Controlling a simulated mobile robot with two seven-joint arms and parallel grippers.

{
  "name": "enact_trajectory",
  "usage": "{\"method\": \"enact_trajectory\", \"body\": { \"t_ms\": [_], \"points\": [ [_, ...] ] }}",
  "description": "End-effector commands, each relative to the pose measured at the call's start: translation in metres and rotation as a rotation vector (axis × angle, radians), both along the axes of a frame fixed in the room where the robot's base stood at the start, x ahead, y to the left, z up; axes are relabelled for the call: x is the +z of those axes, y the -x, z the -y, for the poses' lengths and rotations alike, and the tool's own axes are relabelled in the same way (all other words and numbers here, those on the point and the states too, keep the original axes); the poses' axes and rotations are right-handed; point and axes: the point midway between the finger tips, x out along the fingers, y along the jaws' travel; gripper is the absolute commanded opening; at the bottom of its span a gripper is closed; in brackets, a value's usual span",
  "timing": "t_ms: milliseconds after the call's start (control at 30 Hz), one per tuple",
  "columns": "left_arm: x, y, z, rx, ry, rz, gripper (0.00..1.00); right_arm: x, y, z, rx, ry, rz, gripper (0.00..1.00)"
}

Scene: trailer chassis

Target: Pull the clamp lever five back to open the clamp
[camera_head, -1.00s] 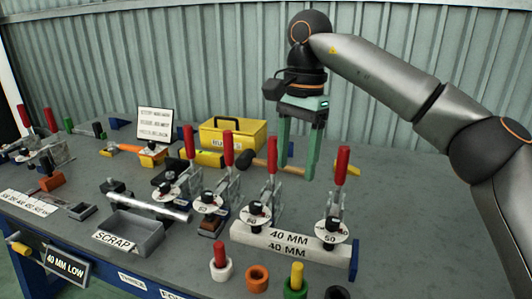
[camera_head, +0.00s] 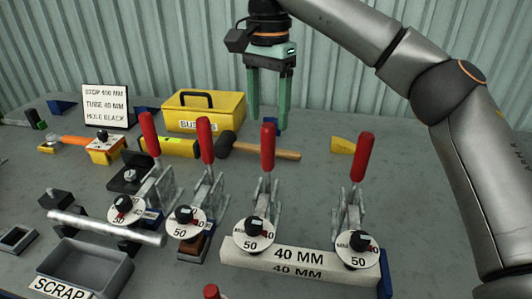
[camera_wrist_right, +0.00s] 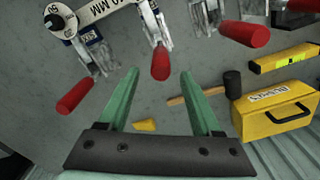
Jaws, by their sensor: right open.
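Toggle clamps with upright red lever handles stand in a row on the bench. Which one is number five I cannot read. The head view shows the leftmost lever (camera_head: 150,133), a second (camera_head: 205,140), a third (camera_head: 268,147) and a rightmost (camera_head: 362,157). My right gripper (camera_head: 268,122) points down, open and empty, above and behind the third lever. In the wrist view a red lever (camera_wrist_right: 161,62) appears between the fingers (camera_wrist_right: 158,78), apparently without contact. My left gripper is out of view.
A hammer (camera_head: 270,151), yellow toolbox (camera_head: 205,112) and small yellow wedge (camera_head: 343,146) lie behind the clamps. A metal tube (camera_head: 105,228) and SCRAP tray (camera_head: 90,268) are at left. The bench right of the wedge is bare.

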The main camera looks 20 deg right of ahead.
Motion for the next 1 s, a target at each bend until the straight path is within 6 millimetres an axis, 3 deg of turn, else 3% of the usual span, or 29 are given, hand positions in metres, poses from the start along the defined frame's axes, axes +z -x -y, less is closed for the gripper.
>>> {"method": "enact_trajectory", "body": {
  "t_ms": [33,100,400,600,867,1000],
  "points": [
    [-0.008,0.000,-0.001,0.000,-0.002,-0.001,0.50,-0.017,0.000,0.001,0.001,0.001,-0.004,0.66],
    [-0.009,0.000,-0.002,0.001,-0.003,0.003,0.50,-0.031,0.000,0.001,0.001,0.001,-0.003,0.66],
    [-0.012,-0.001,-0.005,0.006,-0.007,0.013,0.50,-0.078,0.000,0.000,0.000,0.002,-0.001,0.66],
    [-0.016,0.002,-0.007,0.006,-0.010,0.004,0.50,-0.089,0.000,0.000,0.000,0.001,0.000,0.66],
    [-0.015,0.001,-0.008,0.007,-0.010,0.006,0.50,-0.089,0.000,0.000,0.000,0.001,0.000,0.66],
    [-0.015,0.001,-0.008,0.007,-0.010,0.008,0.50,-0.089,0.000,0.000,0.000,0.001,0.000,0.50]
  ]
}}
